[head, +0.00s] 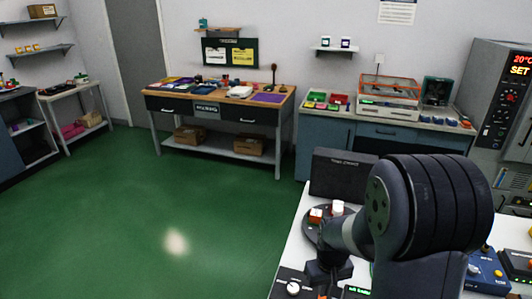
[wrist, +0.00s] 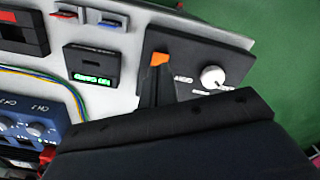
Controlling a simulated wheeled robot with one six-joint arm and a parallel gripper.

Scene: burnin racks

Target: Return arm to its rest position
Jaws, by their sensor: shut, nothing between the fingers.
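My gripper (head: 322,292) hangs low over the white bench (head: 299,243) at the lower right of the head view, partly cut off by the frame's bottom edge. In the wrist view the dark fingers of my gripper (wrist: 158,66) are together, with orange at their end and nothing held. They are over a dark panel with a white knob (wrist: 212,77). The knob also shows in the head view (head: 293,288). My arm is bent over the bench. I cannot tell whether the fingers touch the panel.
A small box with a green display (wrist: 93,79) and a blue unit with knobs (wrist: 35,120) are close by. A black upright box (head: 340,173) and a round dark holder with red and white pieces (head: 316,215) stand behind my gripper. The green floor (head: 150,220) at left is clear.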

